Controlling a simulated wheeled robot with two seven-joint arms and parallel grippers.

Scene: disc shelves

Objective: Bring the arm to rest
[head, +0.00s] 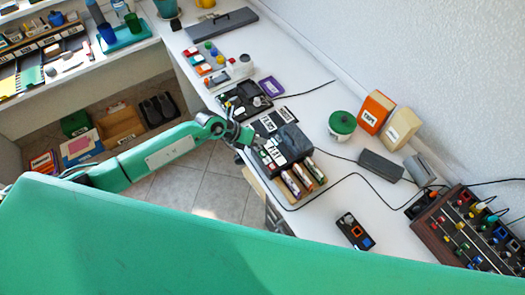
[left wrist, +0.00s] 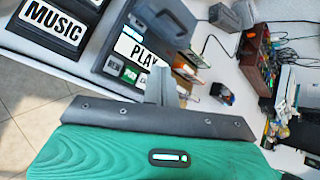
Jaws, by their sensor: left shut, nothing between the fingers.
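My left arm (head: 160,153) is green and reaches in from the left in the head view. Its gripper (head: 261,146) is over the near edge of the white table, beside a dark box with white labels (head: 285,146). In the left wrist view the fingers (left wrist: 162,86) are together and empty, in front of a box face labelled PLAY (left wrist: 135,48). I cannot tell whether the fingers touch the box. My right gripper does not show in either view.
Small cases (head: 296,180) stand at the box's near end. A green-lidded pot (head: 342,123), an orange box (head: 374,111) and a control panel (head: 470,228) stand on the table (head: 310,228). Black cables cross it. The tiled floor (head: 200,182) lies below my arm.

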